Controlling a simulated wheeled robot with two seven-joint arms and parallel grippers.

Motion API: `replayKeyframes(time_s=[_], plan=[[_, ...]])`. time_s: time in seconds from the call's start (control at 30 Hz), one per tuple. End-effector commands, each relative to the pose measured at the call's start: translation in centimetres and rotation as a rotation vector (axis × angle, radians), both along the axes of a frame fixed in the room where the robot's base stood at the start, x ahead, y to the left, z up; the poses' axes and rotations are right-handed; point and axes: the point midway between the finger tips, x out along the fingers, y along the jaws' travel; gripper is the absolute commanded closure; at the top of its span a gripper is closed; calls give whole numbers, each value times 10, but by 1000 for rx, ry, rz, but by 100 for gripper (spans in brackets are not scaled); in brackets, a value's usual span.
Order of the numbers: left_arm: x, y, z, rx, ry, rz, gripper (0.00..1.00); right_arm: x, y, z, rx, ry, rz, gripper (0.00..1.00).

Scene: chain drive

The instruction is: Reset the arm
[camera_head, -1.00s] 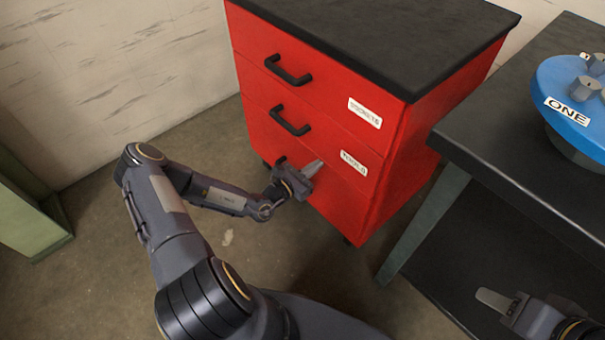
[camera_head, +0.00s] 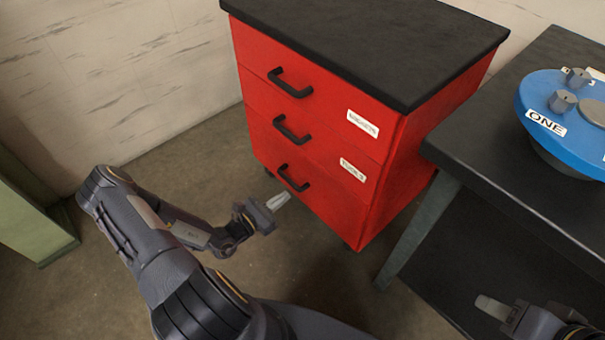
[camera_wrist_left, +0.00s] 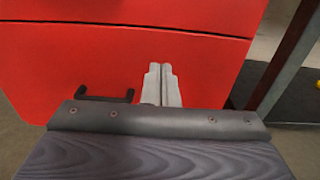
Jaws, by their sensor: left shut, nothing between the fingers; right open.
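My left gripper (camera_head: 278,201) is shut and empty in the head view, in front of the red cabinet's lowest drawer, just below its black handle (camera_head: 292,178). In the left wrist view its two fingers (camera_wrist_left: 161,82) lie together, with the red drawer front behind them and the handle (camera_wrist_left: 104,97) to their left. My right gripper (camera_head: 490,308) shows at the lower right of the head view, below the black table's top. One finger is plain there; the rest is partly hidden or cut off by the frame.
The red cabinet (camera_head: 340,190) has a black top and its drawers look closed. The black table (camera_head: 500,160) at right carries a blue round device (camera_head: 556,125) labelled ONE. A green object (camera_head: 30,225) stands at far left. Bare floor lies between it and the cabinet.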

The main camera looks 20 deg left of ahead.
Motion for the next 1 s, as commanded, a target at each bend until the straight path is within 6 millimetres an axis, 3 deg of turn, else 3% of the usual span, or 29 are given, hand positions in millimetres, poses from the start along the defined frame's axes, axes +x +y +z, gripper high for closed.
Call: replayKeyframes(time_s=[0.27,0.37,0.53,0.67,0.8,1.0], plan=[[-2,0,1,4,-3,-5,100,0,0,0,0,0,0,53],[0,-5,15,44,-25,-61,100,0,0,0,0,0,0,53],[-2,-36,78,243,-133,-340,100,0,0,0,0,0,0,53],[-21,-69,131,458,-227,-615,100,0,0,0,0,0,0,53],[-52,-96,176,710,-318,-873,100,0,0,0,0,0,0,53],[-105,-114,224,1103,-432,-1155,100,0,0,0,0,0,0,53]])
